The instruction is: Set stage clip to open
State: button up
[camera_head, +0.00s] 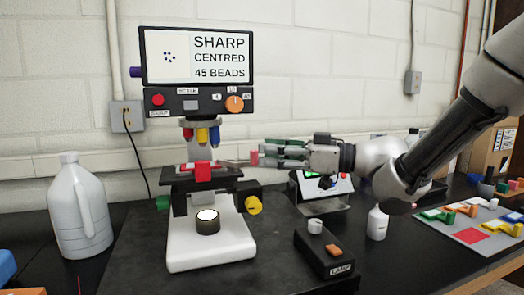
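The microscope (211,243) has a white base and a dark stage (222,185). A red part (203,171), which looks like the stage clip, lies on the stage with a pale piece under or beside it. A thin grey bar runs right from it towards a small pinkish-red block (254,158). I cannot tell whether that block belongs to the clip or to my fingertips. My gripper (267,154) reaches in from the right, level with the stage, its fingers pointing left at the block. The finger gap and any contact are too small to make out.
Above the stage hang coloured objectives (202,135) and a screen (196,56) reading "SHARP CENTRED 45 BEADS". A yellow knob (253,205) sits below the stage. A lamp box (325,255), a tablet (322,190) and a white bottle (377,223) stand right; a jug (80,208) stands left.

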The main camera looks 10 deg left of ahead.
aim_at(254, 150)
jog(key=shift+w+a, duration=0.1)
jog(key=shift+a, duration=2.2)
grip_shut()
